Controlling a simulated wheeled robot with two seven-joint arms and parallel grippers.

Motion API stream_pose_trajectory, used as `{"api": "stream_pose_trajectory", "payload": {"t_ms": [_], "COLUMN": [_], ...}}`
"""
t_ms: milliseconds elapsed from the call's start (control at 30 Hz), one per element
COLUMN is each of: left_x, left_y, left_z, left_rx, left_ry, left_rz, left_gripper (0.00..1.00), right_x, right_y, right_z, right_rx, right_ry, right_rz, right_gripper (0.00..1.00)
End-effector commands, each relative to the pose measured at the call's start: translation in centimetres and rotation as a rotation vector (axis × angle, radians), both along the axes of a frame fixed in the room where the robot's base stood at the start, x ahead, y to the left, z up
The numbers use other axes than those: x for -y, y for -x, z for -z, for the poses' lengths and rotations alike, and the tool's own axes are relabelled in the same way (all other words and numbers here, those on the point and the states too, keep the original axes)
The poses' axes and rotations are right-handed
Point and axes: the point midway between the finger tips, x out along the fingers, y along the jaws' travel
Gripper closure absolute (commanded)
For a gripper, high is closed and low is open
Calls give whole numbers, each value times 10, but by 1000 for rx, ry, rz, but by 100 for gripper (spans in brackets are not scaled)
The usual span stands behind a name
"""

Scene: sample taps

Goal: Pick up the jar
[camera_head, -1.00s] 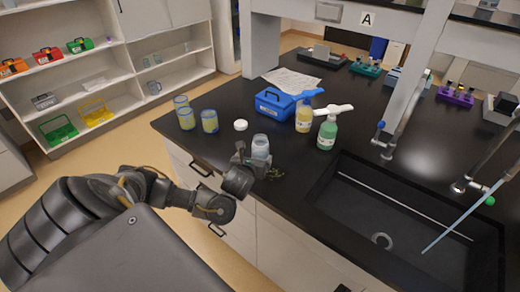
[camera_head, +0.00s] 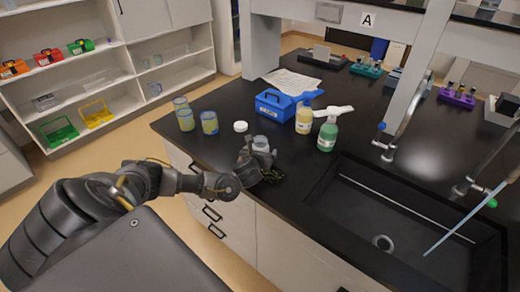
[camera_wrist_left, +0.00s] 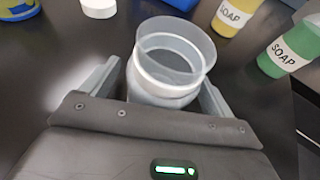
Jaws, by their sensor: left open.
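A clear, open-topped jar (camera_head: 261,143) stands on the black bench near its front edge. It also shows in the left wrist view (camera_wrist_left: 172,60), with its rim facing the camera. My left gripper (camera_head: 262,158) is at the jar, and in the left wrist view (camera_wrist_left: 162,85) its open fingers lie on either side of it. The lower part of the jar is hidden behind the gripper body. A white lid (camera_head: 240,126) lies on the bench just behind and left of the jar. My right gripper is not in view.
A yellow soap bottle (camera_head: 304,120) and a green soap bottle (camera_head: 327,135) stand right of the jar. A blue box (camera_head: 273,104) is behind it. Several yellow-and-blue containers (camera_head: 209,122) stand to the left. A black sink (camera_head: 400,220) is at the right.

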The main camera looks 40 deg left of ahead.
Motion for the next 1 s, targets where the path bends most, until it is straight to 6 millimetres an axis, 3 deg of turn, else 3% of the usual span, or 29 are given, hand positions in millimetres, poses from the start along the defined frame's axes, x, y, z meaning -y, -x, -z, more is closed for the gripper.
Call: {"api": "stream_pose_trajectory", "payload": {"t_ms": [267,667,1000], "left_x": [-1,-1,-1], "left_y": [-2,-2,-2], "left_z": [1,1,-4], "left_rx": [0,0,0], "left_ry": [0,0,0], "left_rz": [1,1,1], "left_gripper": [14,65,65], "right_x": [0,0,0], "right_y": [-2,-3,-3], "right_z": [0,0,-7], "right_rx": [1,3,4], "right_ry": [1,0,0], "right_rz": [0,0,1], "right_gripper": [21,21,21]}}
